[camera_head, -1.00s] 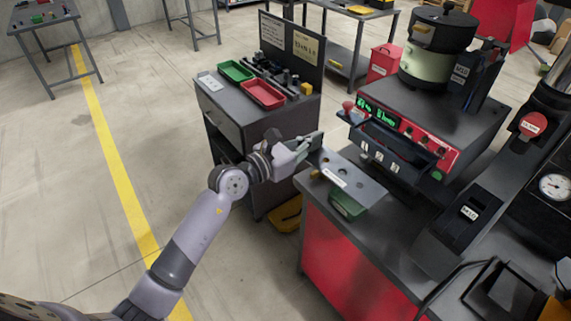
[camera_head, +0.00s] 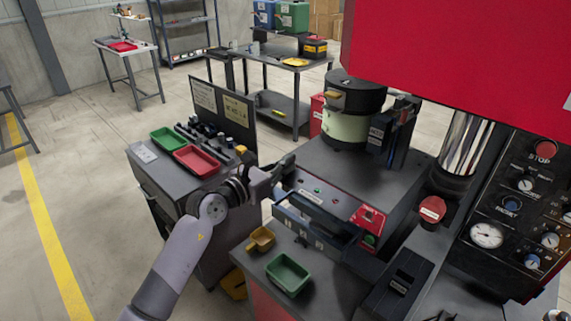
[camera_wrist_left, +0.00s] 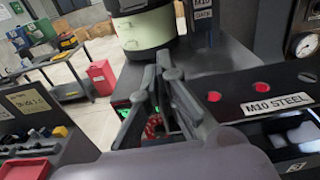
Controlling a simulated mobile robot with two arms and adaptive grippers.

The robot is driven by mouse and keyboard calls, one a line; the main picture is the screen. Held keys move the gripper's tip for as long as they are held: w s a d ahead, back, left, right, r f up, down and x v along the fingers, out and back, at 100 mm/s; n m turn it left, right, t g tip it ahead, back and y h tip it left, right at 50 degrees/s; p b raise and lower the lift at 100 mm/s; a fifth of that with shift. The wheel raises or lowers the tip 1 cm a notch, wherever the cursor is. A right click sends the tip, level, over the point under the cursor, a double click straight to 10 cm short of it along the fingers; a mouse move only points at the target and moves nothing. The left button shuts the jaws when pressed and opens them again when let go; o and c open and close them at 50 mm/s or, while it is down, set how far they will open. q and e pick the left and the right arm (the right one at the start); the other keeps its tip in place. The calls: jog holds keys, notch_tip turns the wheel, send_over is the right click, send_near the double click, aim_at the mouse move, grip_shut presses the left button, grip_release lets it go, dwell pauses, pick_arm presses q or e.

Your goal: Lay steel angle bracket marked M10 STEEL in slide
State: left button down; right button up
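My left gripper (camera_head: 281,168) is raised at the left front of the feeder machine. In the left wrist view its two fingers (camera_wrist_left: 160,72) lean together with their tips very close. I cannot tell whether anything thin is between them. No steel angle bracket can be made out with certainty. A label reading M10 STEEL (camera_wrist_left: 277,104) is on a dark panel at the right of the wrist view. Below it is a dark tray with a pale patch (camera_wrist_left: 304,134) I cannot identify. In the head view the dark slide tray (camera_head: 318,221) sits right of the gripper. My right gripper is not in view.
The feeder bowl (camera_head: 349,116) stands on the machine. A green bin (camera_head: 288,274) and a yellow scoop-like tray (camera_head: 261,239) are on the bench in front. A cabinet at left carries green (camera_head: 168,140) and red (camera_head: 197,160) trays. A press with a gauge (camera_head: 487,235) stands at right.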

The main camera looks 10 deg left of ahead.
pick_arm(q)
jog(key=shift+w+d+f, duration=0.15)
jog(key=shift+f, duration=0.05)
jog(key=shift+f+b, duration=0.6)
jog(key=shift+b, duration=0.05)
jog(key=shift+f, duration=0.35)
jog(key=shift+f+b, duration=1.55)
jog(key=shift+f, duration=0.2)
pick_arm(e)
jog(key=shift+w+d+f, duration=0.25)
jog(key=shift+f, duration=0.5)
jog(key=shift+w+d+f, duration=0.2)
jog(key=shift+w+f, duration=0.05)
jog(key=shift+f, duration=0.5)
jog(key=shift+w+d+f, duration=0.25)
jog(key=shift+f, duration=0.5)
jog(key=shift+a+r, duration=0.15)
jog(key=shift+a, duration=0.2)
pick_arm(q)
jog(key=shift+p, duration=0.35)
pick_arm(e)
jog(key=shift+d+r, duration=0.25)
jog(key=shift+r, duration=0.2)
pick_arm(q)
jog(key=shift+f+b, duration=0.3)
jog(key=shift+f, duration=0.35)
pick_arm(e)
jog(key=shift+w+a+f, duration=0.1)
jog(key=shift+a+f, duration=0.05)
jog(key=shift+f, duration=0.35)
